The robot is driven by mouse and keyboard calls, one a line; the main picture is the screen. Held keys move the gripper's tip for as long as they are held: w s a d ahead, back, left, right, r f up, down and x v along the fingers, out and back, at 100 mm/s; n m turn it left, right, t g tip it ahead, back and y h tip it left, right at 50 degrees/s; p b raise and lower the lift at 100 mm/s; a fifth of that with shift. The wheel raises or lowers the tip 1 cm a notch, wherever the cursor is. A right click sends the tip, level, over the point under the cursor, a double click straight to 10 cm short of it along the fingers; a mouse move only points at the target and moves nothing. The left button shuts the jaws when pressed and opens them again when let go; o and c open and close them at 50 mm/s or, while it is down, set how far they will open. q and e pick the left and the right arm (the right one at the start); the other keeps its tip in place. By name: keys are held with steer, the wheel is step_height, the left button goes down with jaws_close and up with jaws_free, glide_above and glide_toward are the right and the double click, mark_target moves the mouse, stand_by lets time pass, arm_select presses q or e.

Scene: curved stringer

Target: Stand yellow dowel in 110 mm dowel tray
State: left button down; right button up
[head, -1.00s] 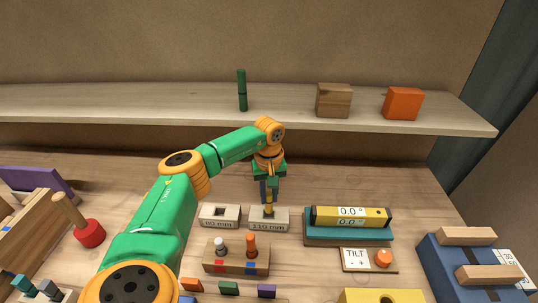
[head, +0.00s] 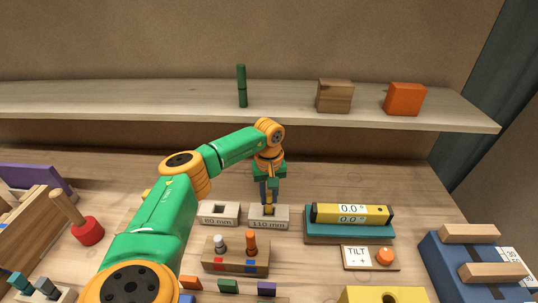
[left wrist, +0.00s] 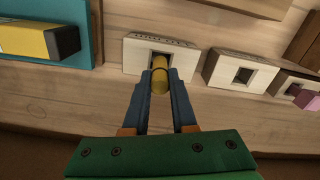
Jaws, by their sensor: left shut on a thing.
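The yellow dowel (head: 269,210) is upright between the fingers of my left gripper (head: 269,193). In the left wrist view the dowel (left wrist: 160,75) sits between the blue fingertips (left wrist: 160,82), its far end at the square hole of a pale tray. That tray is the 110 mm dowel tray (head: 282,224), also seen in the left wrist view (left wrist: 134,60). The dowel's lower end is hidden in or behind the hole's rim, so its depth cannot be told. My left gripper is shut on the dowel, just above the tray. My right gripper is not in view.
The empty 80 mm tray (head: 219,222) stands close on the left. A wooden block with two pegs (head: 235,262) is in front. A yellow level (head: 350,214) lies on a teal base at right. A shelf (head: 180,106) runs behind the arm.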

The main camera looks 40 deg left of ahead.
mark_target(269, 203)
arm_select(q)
steer(key=shift+f+b, duration=1.25)
steer(key=shift+f, duration=0.4)
steer(key=c, duration=0.6)
jaws_free()
steer(key=shift+c, duration=0.2)
step_height(269, 203, up, 7)
steer(key=shift+f+b, duration=0.15)
steer(key=shift+b, duration=0.65)
steer(key=shift+r, duration=0.25)
